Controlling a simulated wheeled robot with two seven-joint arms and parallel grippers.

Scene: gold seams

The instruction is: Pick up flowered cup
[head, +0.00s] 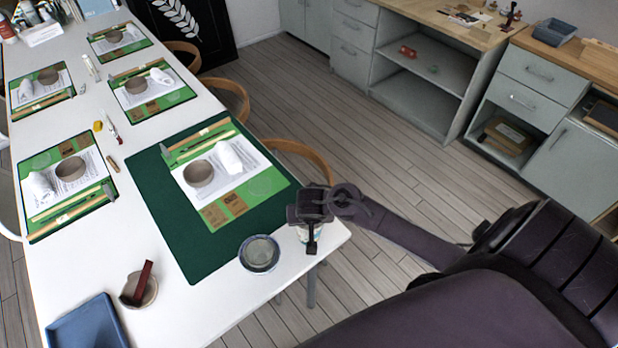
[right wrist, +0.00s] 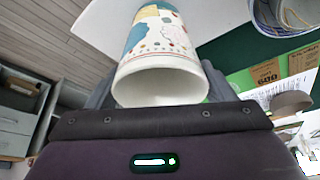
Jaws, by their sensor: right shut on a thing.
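The flowered cup (right wrist: 160,55) is white with blue, yellow and red patterning. In the right wrist view it lies between the fingers of my right gripper (right wrist: 160,90), which is shut on it, with its open mouth facing the camera. In the head view my right gripper (head: 311,222) is at the table's near right corner and hides most of the cup; only a small pale part of the cup (head: 305,235) shows beneath it. I cannot tell whether the cup touches the table. My left gripper is not in view.
A brown cup with a dark red stick (head: 138,287) and a blue tray (head: 88,326) are at the front left. Chairs line the table's right side.

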